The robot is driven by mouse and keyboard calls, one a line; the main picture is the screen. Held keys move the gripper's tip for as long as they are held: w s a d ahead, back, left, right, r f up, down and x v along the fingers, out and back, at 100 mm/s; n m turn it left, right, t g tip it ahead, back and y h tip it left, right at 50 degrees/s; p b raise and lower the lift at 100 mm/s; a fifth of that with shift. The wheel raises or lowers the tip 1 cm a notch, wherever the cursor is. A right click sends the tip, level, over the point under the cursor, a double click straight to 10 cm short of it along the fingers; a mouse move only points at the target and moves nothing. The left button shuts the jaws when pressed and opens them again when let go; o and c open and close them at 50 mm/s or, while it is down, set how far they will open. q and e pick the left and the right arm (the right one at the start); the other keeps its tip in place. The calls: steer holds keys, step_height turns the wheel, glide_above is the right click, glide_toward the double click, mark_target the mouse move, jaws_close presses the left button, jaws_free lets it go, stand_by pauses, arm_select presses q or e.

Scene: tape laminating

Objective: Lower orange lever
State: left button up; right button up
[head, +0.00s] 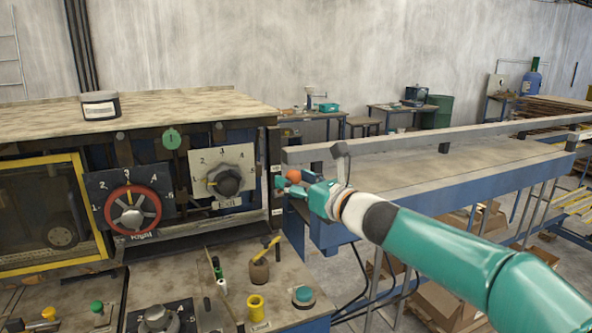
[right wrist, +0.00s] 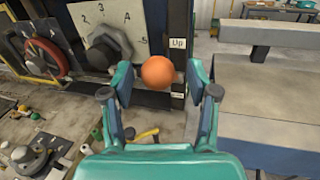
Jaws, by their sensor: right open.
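The orange lever's round knob (head: 294,176) sits at the right end of the machine, beside a narrow plate with small labels. In the right wrist view the orange knob (right wrist: 157,72) lies between the fingers of my right gripper (right wrist: 160,83). The fingers are open, with a visible gap on each side of the knob. One label above it reads "Up" (right wrist: 178,43). In the head view my right gripper (head: 291,186) reaches in from the right, at the knob, and partly covers it. The lever's shaft is hidden. My left gripper is not in view.
A grey dial (head: 226,180) marked "Exit" and a red-rimmed dial (head: 133,208) marked "Right" are on the machine's front, left of the knob. A long conveyor table (head: 430,172) extends to the right.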

steer(key=shift+w+a, duration=0.45)
steer(key=shift+w, duration=0.15)
steer(key=shift+c, duration=0.3)
jaws_close()
